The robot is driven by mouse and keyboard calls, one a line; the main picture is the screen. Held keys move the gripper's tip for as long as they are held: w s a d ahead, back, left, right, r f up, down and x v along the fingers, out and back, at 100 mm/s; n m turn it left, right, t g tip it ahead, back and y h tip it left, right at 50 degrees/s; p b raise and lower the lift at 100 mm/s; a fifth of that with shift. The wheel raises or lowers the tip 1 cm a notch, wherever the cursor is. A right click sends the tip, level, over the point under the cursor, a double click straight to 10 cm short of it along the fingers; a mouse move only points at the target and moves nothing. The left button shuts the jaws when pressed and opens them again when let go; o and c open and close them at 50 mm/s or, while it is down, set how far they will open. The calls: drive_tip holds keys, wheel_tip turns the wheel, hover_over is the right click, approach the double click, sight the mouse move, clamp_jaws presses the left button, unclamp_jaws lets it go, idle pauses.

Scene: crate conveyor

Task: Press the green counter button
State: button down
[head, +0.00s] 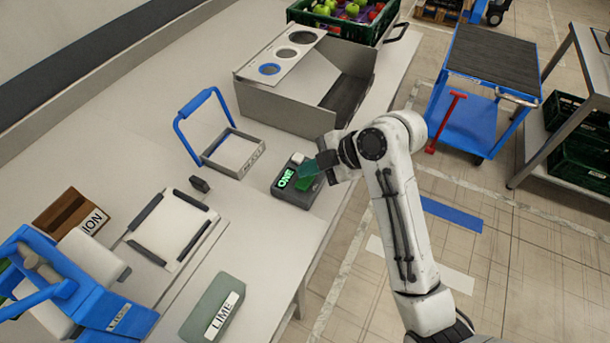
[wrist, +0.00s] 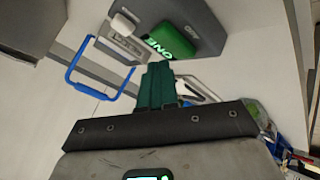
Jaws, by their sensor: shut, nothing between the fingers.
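A white button (head: 297,158) is at the counter's far end. My gripper (head: 306,170) has teal fingers shut together, with nothing held. Its tips are over the counter, very close to the green button. I cannot tell whether they touch it.
A blue-handled tray frame (head: 237,150) stands left of the counter. A grey bin unit with round holes (head: 290,100) is behind it. A LIME block (head: 212,306) and a pale plate (head: 172,228) lie nearer. A blue cart (head: 470,120) stands on the floor at right.

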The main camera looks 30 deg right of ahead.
sight(309, 181)
drive_tip(key=shift+r, duration=0.1)
wheel_tip(309, 181, up, 5)
drive_tip(key=p, duration=0.4)
idle(0.9)
drive_tip(key=s+f+m, duration=0.2)
drive_tip(key=s+f, duration=0.1)
drive_tip(key=s+f+m+g+h, duration=0.1)
drive_tip(key=s+f+m, duration=0.1)
drive_tip(key=f, duration=0.1)
drive_tip(key=shift+s+f+m, duration=0.1)
drive_tip(key=shift+s+m, duration=0.3)
drive_tip(key=s+d+f+m+g+h, duration=0.1)
drive_tip(key=s+d+f+m+h, duration=0.1)
drive_tip(key=s+m, duration=0.3)
drive_tip(key=s+d+f+m+g+h, duration=0.1)
drive_tip(key=s+d+f+m+h, duration=0.1)
drive_tip(key=s, duration=0.8)
drive_tip(key=s+d+f+m+g+h, duration=0.2)
drive_tip(key=s+d+f+m, duration=0.1)
drive_tip(key=s+f+m, duration=0.2)
drive_tip(key=s+m, duration=0.2)
drive_tip(key=s, duration=0.1)
drive_tip(key=shift+d+m, duration=0.15)
drive_tip(key=shift+m, duration=0.15)
